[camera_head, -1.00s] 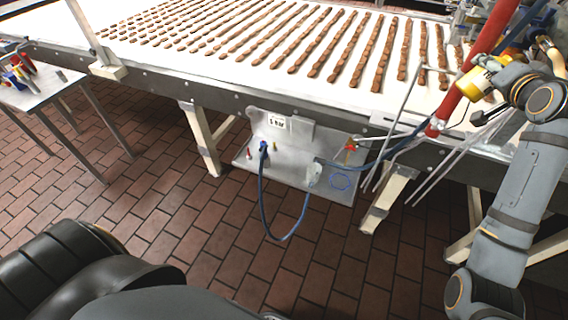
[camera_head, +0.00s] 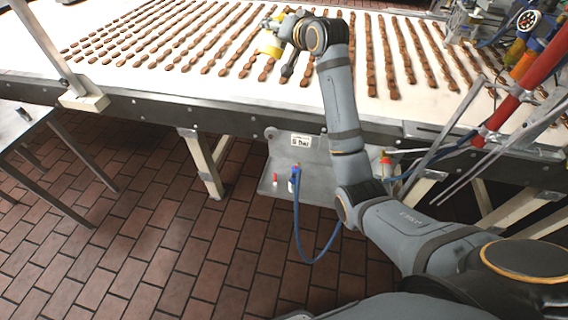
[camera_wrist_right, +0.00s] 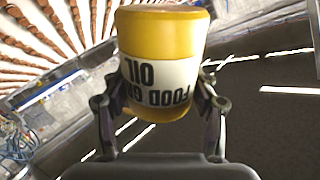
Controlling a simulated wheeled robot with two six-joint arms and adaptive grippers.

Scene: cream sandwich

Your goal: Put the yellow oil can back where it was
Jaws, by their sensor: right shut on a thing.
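The yellow oil can (camera_head: 269,47) is in my right gripper (camera_head: 276,32) above the white conveyor belt (camera_head: 225,90), left of the belt's middle in the head view. In the right wrist view the can (camera_wrist_right: 163,35) fills the top middle, with a white label reading "FOOD GR" and "OIL" upside down. The two fingers of my right gripper (camera_wrist_right: 160,105) are shut on its sides. The hand hides part of the can in the head view. My left gripper is not in view.
Rows of brown cookies cover the belt. A red pipe (camera_head: 525,85) and thin metal bars stand at the right. A small metal table (camera_head: 22,128) is at the far left. Brick floor lies clear between.

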